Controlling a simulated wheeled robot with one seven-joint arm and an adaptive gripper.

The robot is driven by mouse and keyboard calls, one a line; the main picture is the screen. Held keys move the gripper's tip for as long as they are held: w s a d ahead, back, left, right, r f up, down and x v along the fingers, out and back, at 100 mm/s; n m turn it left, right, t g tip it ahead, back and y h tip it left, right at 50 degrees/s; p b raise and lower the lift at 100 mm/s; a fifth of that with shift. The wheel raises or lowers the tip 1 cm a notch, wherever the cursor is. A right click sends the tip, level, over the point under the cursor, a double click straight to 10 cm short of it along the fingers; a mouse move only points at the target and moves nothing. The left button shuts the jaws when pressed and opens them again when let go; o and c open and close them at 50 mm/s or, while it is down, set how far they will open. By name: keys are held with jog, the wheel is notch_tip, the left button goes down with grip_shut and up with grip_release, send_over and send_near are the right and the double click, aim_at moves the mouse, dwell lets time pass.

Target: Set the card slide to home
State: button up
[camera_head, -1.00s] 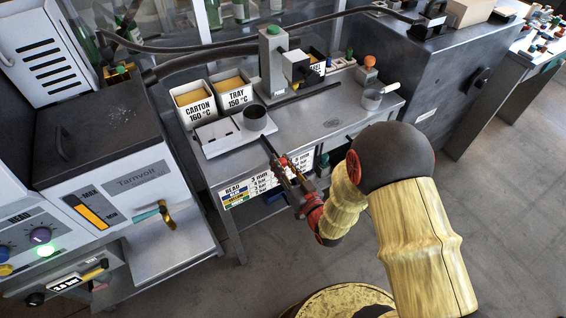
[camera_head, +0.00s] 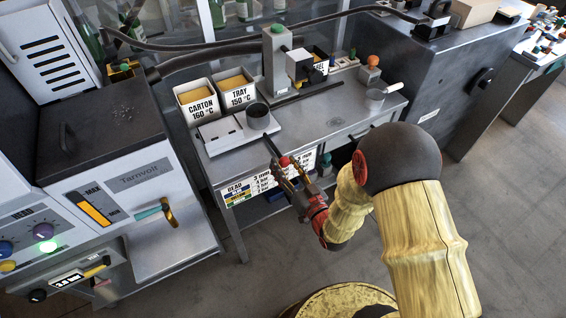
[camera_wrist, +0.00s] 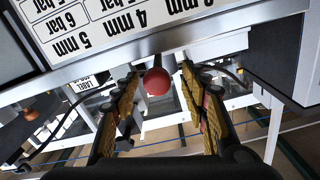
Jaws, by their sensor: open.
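A white printed card (camera_head: 262,183) with bead sizes in mm and bar hangs along the bench's front edge. It fills the top of the wrist view (camera_wrist: 120,28), upside down. A red ball knob (camera_wrist: 156,81) shows just below the card's edge in the wrist view, and beside the card in the head view (camera_head: 284,161). My gripper (camera_wrist: 158,75) is open, with one finger on each side of the knob in the picture. I cannot tell whether either finger touches it. In the head view my gripper (camera_head: 283,168) is at the bench front. Any home mark is not readable.
The steel bench (camera_head: 310,122) holds the carton bin (camera_head: 198,108), the tray bin (camera_head: 238,97), a dark round cup (camera_head: 258,116) and a post (camera_head: 276,65). The Tarnvolt machine (camera_head: 140,178) stands left. A dark cabinet (camera_head: 440,75) stands right. Open floor lies in front.

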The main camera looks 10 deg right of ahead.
jog(key=v, duration=1)
jog(key=shift+s, duration=0.3)
